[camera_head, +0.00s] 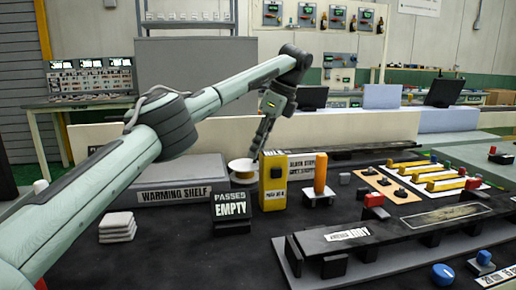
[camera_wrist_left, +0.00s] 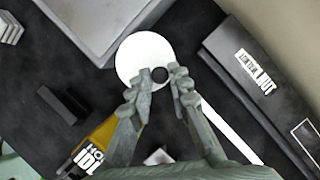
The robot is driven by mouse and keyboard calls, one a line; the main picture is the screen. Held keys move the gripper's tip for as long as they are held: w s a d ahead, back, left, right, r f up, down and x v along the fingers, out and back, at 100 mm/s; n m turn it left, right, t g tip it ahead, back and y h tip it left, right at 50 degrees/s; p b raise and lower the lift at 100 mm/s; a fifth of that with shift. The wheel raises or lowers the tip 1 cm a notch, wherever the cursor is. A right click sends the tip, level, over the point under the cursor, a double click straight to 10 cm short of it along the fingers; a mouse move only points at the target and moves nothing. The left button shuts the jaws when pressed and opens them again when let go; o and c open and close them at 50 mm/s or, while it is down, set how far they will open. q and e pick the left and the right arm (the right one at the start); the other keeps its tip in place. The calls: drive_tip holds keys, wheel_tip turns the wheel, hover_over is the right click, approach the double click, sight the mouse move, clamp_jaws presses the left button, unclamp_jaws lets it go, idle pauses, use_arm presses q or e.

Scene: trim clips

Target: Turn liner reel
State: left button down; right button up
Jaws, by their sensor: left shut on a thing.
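The liner reel (camera_head: 241,166) is a pale, low round reel on the dark bench, left of the yellow box. In the left wrist view it is a white disc (camera_wrist_left: 138,55) with a small dark knob (camera_wrist_left: 160,75) near its lower right edge. My left gripper (camera_head: 257,153) reaches down over the reel's right side. In the left wrist view its fingertips (camera_wrist_left: 162,83) close about the dark knob, and it is shut on it. Part of the knob and of the disc's lower rim is hidden by the fingers. My right gripper is in neither view.
The yellow box (camera_head: 273,187) stands close right of the reel. The warming shelf (camera_head: 165,192) lies left, with a sign reading EMPTY (camera_head: 231,207) in front. An orange cylinder (camera_head: 320,174) stands on a small base further right. A long black fixture (camera_head: 345,240) crosses the front right.

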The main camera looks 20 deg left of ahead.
use_arm(q)
drive_tip(key=shift+w+a+n+g, duration=0.15)
drive_tip(key=shift+n+g, duration=0.1)
drive_tip(key=shift+n, duration=0.3)
drive_tip(key=shift+w+a+n+g, duration=0.1)
drive_tip(key=shift+n+g, duration=0.15)
drive_tip(key=shift+n, duration=0.6)
drive_tip(key=c, duration=1.4)
unclamp_jaws()
